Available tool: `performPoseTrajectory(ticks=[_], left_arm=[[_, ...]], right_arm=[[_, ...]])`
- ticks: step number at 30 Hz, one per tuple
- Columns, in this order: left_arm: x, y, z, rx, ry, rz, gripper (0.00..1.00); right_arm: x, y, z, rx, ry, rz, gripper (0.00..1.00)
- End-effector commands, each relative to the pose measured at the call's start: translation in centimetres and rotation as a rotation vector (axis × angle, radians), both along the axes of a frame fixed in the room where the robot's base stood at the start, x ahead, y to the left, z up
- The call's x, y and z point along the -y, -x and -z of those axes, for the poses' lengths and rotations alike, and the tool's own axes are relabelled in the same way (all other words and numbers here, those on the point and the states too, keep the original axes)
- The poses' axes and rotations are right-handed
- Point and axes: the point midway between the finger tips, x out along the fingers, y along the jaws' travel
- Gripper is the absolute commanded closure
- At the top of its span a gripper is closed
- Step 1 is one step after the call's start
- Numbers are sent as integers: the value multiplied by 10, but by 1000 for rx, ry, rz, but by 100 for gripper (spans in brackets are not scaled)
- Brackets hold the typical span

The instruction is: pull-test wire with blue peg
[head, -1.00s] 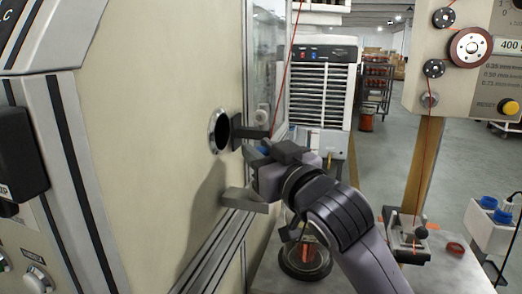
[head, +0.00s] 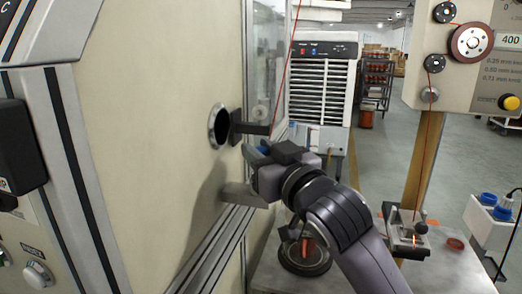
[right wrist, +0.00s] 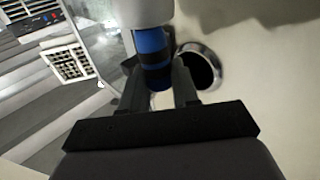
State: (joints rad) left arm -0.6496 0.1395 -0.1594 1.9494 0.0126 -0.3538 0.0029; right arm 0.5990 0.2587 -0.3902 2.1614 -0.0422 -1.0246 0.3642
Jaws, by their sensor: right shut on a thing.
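The blue peg (right wrist: 152,58), with dark bands, sits between the two dark fingers of my right gripper (right wrist: 158,88) in the right wrist view. My right gripper is shut on it. My left gripper is not in view.
A metal-rimmed hole (head: 219,127) is in the beige panel (head: 150,110), with a dark bracket (head: 250,130) beside it. A wire spool (head: 304,255) stands on the grey bench (head: 450,270). A post with pulleys (head: 471,42) stands at right.

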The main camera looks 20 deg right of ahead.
Motion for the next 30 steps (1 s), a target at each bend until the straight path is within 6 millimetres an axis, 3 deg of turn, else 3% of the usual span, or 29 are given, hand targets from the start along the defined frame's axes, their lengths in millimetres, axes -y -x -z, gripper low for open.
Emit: performPoseTrajectory(ticks=[30], left_arm=[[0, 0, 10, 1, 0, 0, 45]], right_arm=[[0, 0, 17, 0, 0, 0, 100]])
